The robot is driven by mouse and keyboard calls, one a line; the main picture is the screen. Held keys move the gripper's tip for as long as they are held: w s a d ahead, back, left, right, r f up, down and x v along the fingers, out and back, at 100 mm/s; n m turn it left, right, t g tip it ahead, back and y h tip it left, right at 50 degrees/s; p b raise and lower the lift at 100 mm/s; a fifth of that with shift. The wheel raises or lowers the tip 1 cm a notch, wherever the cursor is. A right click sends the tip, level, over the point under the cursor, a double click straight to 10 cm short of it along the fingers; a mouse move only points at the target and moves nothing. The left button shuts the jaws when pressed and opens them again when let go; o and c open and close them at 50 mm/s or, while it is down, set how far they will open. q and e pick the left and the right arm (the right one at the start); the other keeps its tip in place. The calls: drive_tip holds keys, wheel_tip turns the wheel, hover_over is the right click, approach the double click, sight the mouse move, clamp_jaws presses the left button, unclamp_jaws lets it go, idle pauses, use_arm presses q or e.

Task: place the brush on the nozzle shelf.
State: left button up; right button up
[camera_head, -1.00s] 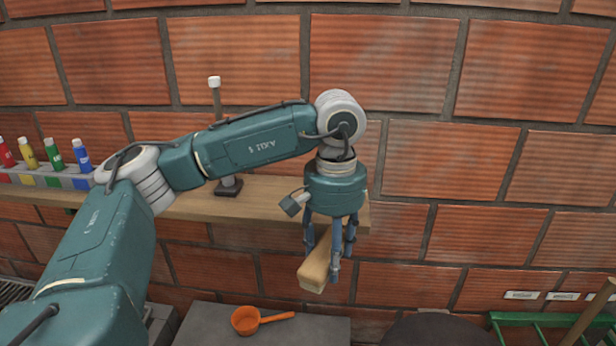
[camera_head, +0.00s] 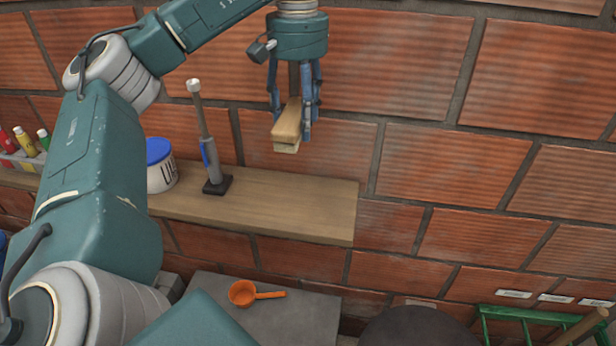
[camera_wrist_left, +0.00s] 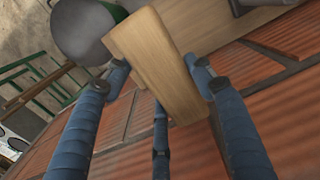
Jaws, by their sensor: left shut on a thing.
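The brush (camera_head: 288,124) has a light wooden body and a paler underside. My left gripper (camera_head: 293,112) is shut on it and holds it in the air above the right part of the wooden wall shelf (camera_head: 290,208). In the left wrist view the brush's wooden body (camera_wrist_left: 160,65) sits between the blue fingers (camera_wrist_left: 160,85). The shelf also shows behind it there (camera_wrist_left: 205,22). A nozzle-like grey and blue tool (camera_head: 208,150) stands on a black base on the shelf, left of the brush. My right gripper is not in view.
A white tub with a blue lid (camera_head: 160,168) and several coloured bottles (camera_head: 25,142) stand on the shelf's left part. The shelf's right part is bare. Below are a grey surface with an orange scoop (camera_head: 243,293), a dark round top (camera_head: 412,328) and a green frame (camera_head: 535,318).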

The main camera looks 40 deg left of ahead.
use_arm(q)
drive_tip(key=shift+w+a, duration=0.25)
drive_tip(key=f+b, duration=0.2)
drive_tip(key=f, duration=0.2)
drive_tip(key=f+b, duration=0.2)
drive_tip(key=f, duration=0.3)
drive_tip(key=f+b, duration=0.1)
drive_tip(key=f, duration=0.3)
drive_tip(key=shift+s+f+b, duration=0.2)
drive_tip(key=shift+s+b, duration=0.2)
drive_tip(key=shift+s+f, duration=0.25)
drive_tip(key=shift+f, duration=0.65)
drive_tip(key=f, duration=0.2)
drive_tip(key=f+p, duration=0.1)
drive_tip(key=shift+w+f, duration=0.2)
drive_tip(key=shift+f, duration=0.2)
drive_tip(key=shift+s, duration=0.1)
